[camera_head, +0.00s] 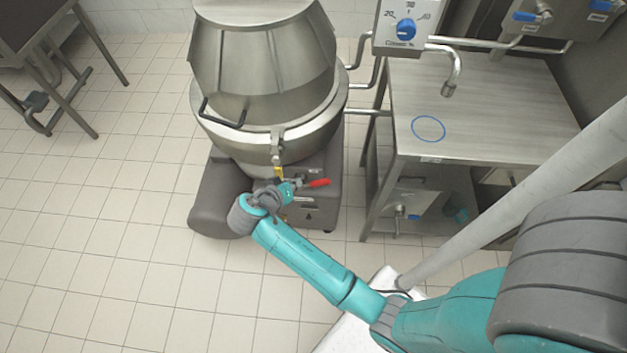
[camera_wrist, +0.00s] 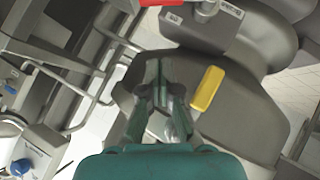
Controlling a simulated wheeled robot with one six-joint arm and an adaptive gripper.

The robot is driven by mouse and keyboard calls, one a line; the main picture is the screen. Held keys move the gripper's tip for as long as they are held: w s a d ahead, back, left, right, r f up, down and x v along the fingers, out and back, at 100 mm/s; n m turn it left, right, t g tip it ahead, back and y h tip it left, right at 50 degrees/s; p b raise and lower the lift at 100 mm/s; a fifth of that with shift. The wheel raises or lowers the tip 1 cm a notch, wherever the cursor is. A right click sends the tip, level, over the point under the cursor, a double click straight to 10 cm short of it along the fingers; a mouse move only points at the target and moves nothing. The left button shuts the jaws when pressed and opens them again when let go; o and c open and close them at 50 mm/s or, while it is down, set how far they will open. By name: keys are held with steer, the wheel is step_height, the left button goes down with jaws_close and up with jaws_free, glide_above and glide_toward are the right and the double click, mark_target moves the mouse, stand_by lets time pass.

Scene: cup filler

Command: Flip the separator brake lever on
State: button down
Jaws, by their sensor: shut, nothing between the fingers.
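The separator (camera_head: 265,70) is a large steel drum on a grey base. A red-handled lever (camera_head: 318,183) sticks out to the right from the front of its base; its red part also shows at the top edge of the wrist view (camera_wrist: 152,3). A short yellow lever (camera_head: 279,173) sits just left of it and shows right of the fingers in the wrist view (camera_wrist: 207,88). I cannot tell which one is the brake lever. My gripper (camera_head: 294,186) is close in front of the base, near both levers. In the wrist view its fingers (camera_wrist: 165,70) are together and empty, apart from the yellow lever.
A steel table (camera_head: 510,110) with a blue ring (camera_head: 428,128) and a tap (camera_head: 449,88) stands at the right. A control box with a blue dial (camera_head: 406,29) is above it. Pipes join the separator to the table side.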

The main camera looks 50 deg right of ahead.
glide_above(322, 183)
steer(key=w+a, duration=0.3)
step_height(322, 183, down, 6)
steer(key=shift+s+d+f, duration=0.25)
steer(key=shift+f, duration=0.35)
steer(key=shift+s+d+f, duration=0.2)
steer(key=shift+s+f, duration=0.1)
steer(key=shift+f, duration=0.35)
steer(key=shift+s+d+f, duration=0.25)
steer(key=shift+f, duration=0.35)
steer(key=shift+s+d, duration=0.1)
steer(key=shift+s+d+f+m+t+y, duration=0.5)
steer(key=shift+s+f+m+t+y, duration=0.2)
steer(key=shift+f+t, duration=0.1)
step_height(322, 183, down, 7)
steer(key=s+d+m+t+y, duration=0.1)
steer(key=m+t+y, duration=0.1)
steer(key=t+y, duration=0.1)
steer(key=shift+s+f+m+t, duration=0.2)
steer(key=shift+s+m+t, duration=0.1)
steer(key=shift+t, duration=0.2)
steer(key=shift+f, duration=0.2)
